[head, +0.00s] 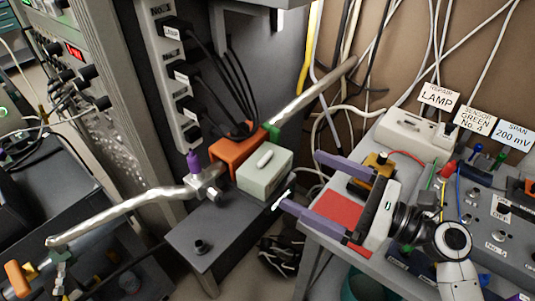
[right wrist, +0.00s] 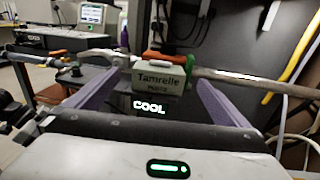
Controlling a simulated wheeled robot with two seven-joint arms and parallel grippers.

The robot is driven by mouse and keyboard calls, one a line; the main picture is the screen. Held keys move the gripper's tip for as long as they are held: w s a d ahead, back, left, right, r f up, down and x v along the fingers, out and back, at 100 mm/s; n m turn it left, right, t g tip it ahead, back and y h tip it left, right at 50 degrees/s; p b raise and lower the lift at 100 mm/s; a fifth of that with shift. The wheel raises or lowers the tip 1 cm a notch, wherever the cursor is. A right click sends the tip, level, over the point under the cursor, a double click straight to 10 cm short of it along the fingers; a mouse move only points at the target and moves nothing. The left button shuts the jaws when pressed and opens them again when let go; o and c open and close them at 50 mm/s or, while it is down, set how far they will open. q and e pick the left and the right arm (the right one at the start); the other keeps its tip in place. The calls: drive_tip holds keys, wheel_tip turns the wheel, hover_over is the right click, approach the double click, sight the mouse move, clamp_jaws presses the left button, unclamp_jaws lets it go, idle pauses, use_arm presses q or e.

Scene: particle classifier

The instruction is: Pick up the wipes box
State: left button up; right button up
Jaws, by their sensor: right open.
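The wipes box (head: 264,172) is a small pale grey-green box with a light tab on top. It stands on a dark grey ledge, close beside an orange block. In the right wrist view the box (right wrist: 160,77) shows its front label "Tamrelle", between the two finger tips in the picture. My right gripper (head: 300,181) has purple fingers spread wide and pointing left toward the box. It is open and empty, with a visible gap between finger tips and box in the head view. My left gripper is not in view.
An orange block (head: 234,157) sits behind the box. A silver pipe (head: 130,211) runs past it, with a purple-handled valve (head: 193,162). A bench (head: 338,245) with a red pad (head: 338,207) and instruments lies beneath my right gripper. Cables hang behind.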

sight(280, 169)
drive_tip(key=x, duration=0.8)
drive_tip(key=shift+a+f+p, duration=0.1)
drive_tip(key=shift+f+p, duration=0.2)
drive_tip(key=c, duration=1)
